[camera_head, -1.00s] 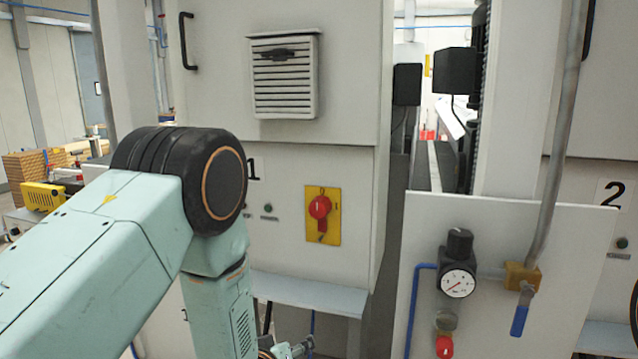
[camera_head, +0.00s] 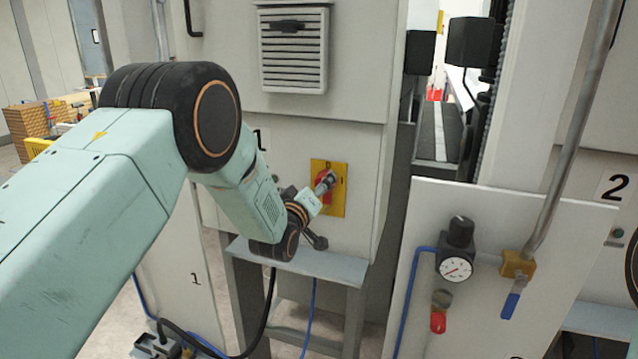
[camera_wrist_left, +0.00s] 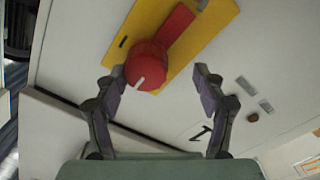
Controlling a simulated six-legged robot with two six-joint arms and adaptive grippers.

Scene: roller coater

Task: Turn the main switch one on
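The main switch is a red rotary knob on a yellow plate (camera_head: 338,198) on the front of the white cabinet marked 1. My left gripper (camera_head: 329,182) is in front of the knob and hides part of it in the head view. In the left wrist view the red knob (camera_wrist_left: 148,66) with a white mark lies just beyond the fingertips, nearer the left finger. The left gripper (camera_wrist_left: 162,82) is open, its fingers apart with nothing between them. I cannot tell whether the left finger touches the knob. My right gripper is not in view.
A grey ledge (camera_head: 300,262) juts out below the switch. A panel with a pressure gauge (camera_head: 456,268) and a blue-handled valve (camera_head: 512,302) stands to the right. A louvred vent (camera_head: 293,50) is above. A black cable hangs below the ledge.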

